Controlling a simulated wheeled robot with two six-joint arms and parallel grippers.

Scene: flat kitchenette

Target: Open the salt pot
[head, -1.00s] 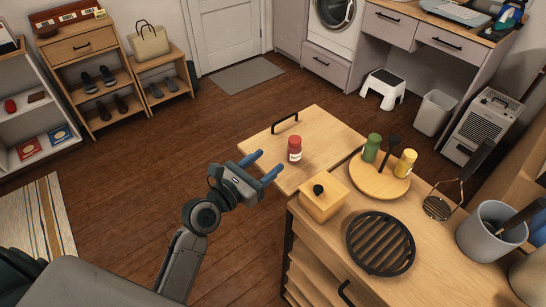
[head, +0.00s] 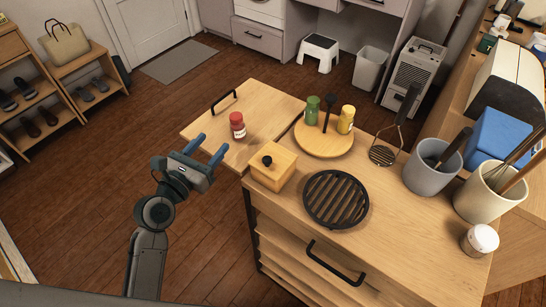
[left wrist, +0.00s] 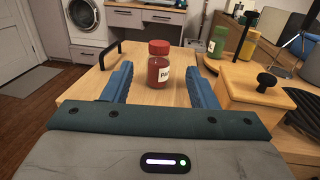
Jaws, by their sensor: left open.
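The salt pot (head: 283,173), apparently the square wooden box with a black knob (head: 267,161) on its lid, stands near the left end of the wooden counter. Its lid is on. It also shows at the right in the left wrist view (left wrist: 245,98). My left gripper (head: 209,146) is open and empty at the near-left edge of the pull-out board, left of the pot and apart from it. In the left wrist view its blue fingers point toward a red-capped jar (left wrist: 158,66), which stands beyond them. My right gripper is not in view.
The red jar (head: 237,126) stands on the board (head: 262,97). Behind the pot is a round wooden tray (head: 323,143) with green and yellow jars. A black slatted trivet (head: 337,199) lies right of the pot. A grey utensil pot (head: 432,168) stands farther right.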

